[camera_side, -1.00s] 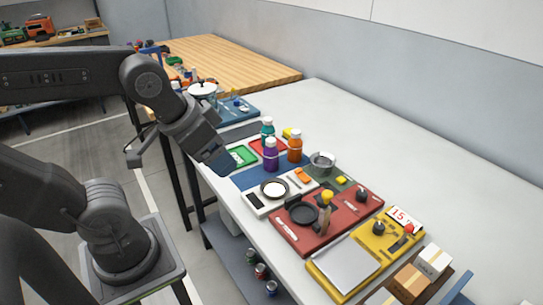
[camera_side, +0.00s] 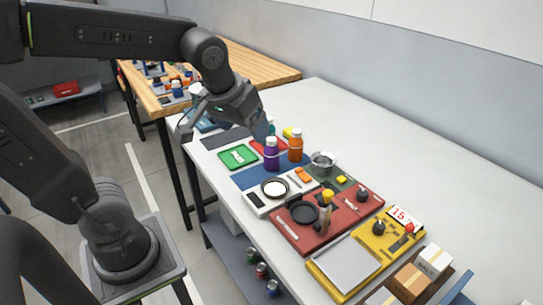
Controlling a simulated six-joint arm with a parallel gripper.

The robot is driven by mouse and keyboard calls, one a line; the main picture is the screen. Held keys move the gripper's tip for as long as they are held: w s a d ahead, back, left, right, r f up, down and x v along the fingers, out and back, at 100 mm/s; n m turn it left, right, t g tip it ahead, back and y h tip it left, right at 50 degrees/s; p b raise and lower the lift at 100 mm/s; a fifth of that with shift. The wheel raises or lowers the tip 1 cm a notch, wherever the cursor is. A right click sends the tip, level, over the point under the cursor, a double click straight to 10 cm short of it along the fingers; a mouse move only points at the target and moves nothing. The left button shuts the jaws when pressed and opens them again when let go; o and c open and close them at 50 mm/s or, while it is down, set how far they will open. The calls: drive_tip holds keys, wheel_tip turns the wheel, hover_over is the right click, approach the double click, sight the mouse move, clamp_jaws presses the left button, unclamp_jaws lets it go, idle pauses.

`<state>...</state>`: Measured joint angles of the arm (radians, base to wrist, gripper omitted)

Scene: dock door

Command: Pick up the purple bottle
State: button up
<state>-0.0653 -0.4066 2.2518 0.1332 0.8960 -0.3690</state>
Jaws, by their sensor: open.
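The purple bottle (camera_side: 271,157) stands upright on the white table, at the edge of a dark blue mat (camera_side: 250,178). My gripper (camera_side: 262,132) is just above and behind the purple bottle in the picture, tilted downward. The jaws look blurred and small here, but they hold nothing that I can see. I cannot tell whether the gripper touches the cap. An orange bottle (camera_side: 296,148) stands close to the right of the purple one. A teal bottle (camera_side: 271,127) is mostly hidden behind my gripper.
A green tray (camera_side: 238,157) lies left of the bottle. A white scale (camera_side: 262,200), a red board (camera_side: 290,235) and a yellow board (camera_side: 320,268) lie in front. The table's right side (camera_side: 430,165) is clear.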

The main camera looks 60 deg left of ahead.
drive_tip(key=w+a+f+n+g+y, duration=0.1)
drive_tip(key=w+a+f+n, duration=0.2)
drive_tip(key=w, duration=0.4)
drive_tip(key=n+g+y, duration=0.1)
drive_tip(key=n, duration=0.3)
approach(272, 139)
drive_tip(key=shift+n, duration=0.3)
drive_tip(key=x, duration=0.7)
drive_tip(key=shift+w+d+f, duration=0.1)
drive_tip(key=shift+w+d, duration=0.15)
drive_tip(key=shift+w, duration=0.05)
drive_tip(key=shift+s+a+x, duration=0.1)
drive_tip(key=shift+s+x, duration=0.1)
drive_tip(key=shift+x, duration=1.25)
drive_tip(key=shift+s+a+x, duration=0.1)
drive_tip(key=shift+s+x, duration=0.1)
drive_tip(key=shift+x, duration=1.3)
drive_tip(key=c, duration=1.1)
